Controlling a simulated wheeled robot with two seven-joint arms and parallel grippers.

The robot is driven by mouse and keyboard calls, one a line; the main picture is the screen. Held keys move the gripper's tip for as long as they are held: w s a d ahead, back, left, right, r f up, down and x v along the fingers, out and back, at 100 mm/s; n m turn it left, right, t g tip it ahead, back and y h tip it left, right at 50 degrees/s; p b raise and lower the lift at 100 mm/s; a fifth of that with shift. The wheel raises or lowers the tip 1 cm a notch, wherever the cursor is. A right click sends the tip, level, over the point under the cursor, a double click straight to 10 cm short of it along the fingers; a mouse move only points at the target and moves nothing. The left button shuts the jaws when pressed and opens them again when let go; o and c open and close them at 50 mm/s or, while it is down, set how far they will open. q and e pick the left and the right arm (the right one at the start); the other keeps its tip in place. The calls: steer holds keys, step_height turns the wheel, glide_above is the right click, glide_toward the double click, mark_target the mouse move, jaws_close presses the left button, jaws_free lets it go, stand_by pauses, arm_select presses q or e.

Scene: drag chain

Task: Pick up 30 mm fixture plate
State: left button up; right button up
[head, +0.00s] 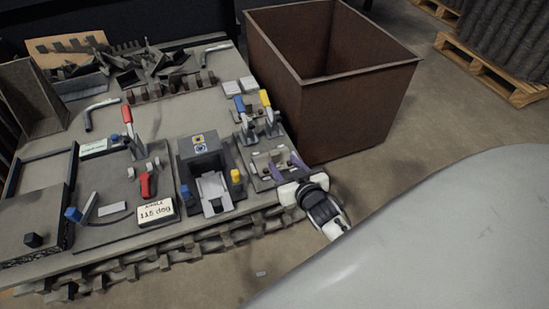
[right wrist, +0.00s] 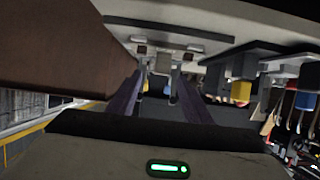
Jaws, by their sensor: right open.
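My right gripper (head: 284,168) is at the table's right front corner, over a grey fixture station (head: 262,160) with small raised blocks. In the right wrist view the gripper (right wrist: 160,82) has its two purple fingers apart, with nothing held between them. Upright grey posts of a fixture (right wrist: 175,62) stand beyond the fingertips. Two small pale plates (head: 238,86) lie further back on the table, near the brown bin. No marking tells which piece is the 30 mm fixture plate. My left gripper is not in view.
A tall brown bin (head: 340,110) stands right beside the table. Blue and yellow-handled clamps (head: 252,115) stand behind the station. A grey fixture with a pale slide (head: 213,190) and yellow and blue knobs is left of it.

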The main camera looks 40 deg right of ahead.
mark_target(276, 156)
steer(key=shift+b+x, duration=0.3)
steer(key=shift+x, duration=0.85)
steer(key=b+x, duration=0.2)
steer(key=x, duration=0.3)
steer(key=shift+a+b, duration=0.2)
steer(key=shift+b, duration=0.1)
steer(key=shift+w+d, duration=0.1)
steer(key=shift+w, duration=0.2)
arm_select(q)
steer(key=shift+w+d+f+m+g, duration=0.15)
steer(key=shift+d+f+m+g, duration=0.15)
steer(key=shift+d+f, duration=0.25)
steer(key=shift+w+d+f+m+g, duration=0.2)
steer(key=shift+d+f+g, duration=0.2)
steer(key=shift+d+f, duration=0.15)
arm_select(e)
steer(key=shift+c, duration=0.2)
jaws_close()
steer(key=shift+r, duration=0.15)
